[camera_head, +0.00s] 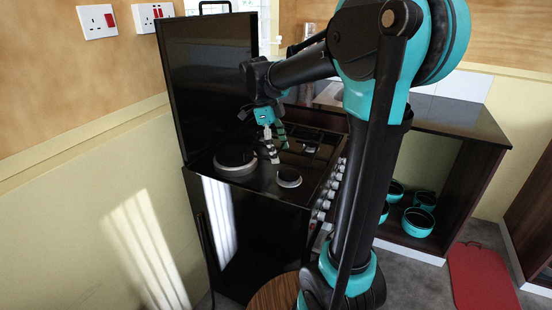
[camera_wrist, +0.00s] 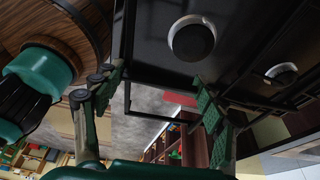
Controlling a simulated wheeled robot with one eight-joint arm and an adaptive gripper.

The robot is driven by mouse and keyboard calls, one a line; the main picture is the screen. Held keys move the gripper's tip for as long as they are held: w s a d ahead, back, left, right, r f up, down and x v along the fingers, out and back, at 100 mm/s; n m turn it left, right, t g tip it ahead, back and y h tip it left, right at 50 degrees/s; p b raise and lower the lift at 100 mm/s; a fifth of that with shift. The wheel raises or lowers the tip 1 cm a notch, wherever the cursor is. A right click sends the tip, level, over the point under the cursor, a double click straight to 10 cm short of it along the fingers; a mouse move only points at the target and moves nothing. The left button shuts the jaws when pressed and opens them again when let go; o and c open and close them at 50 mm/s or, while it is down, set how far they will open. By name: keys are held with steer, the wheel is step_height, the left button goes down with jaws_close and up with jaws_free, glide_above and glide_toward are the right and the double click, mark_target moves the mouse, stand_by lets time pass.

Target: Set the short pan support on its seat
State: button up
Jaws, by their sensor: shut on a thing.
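My gripper (camera_head: 270,145) is over the black hob of the cooker (camera_head: 262,188), between the burners. In the wrist view my gripper's (camera_wrist: 161,76) two green-padded fingers stand apart, with thin black bars spanning between them. These bars look like the short pan support (camera_wrist: 156,116), which is held there. In the head view the support is hard to tell from the dark hob. A large round burner (camera_head: 235,158) lies to the left of the fingers and a smaller one (camera_head: 288,179) lies in front of them. The seat itself cannot be made out clearly.
The cooker's raised black lid (camera_head: 208,85) stands behind and left of the gripper. Control knobs (camera_head: 330,190) line the hob's right side. A counter (camera_head: 455,115) with teal pots (camera_head: 418,222) below stands to the right. A red mat (camera_head: 482,278) lies on the floor.

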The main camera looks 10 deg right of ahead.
steer(key=shift+s+f+m, duration=0.6)
steer(key=shift+s+f, duration=0.25)
steer(key=shift+f, duration=0.3)
steer(key=shift+f, duration=1.95)
steer(key=shift+f, duration=2.2)
steer(key=o, duration=1.9)
steer(key=shift+o, duration=0.2)
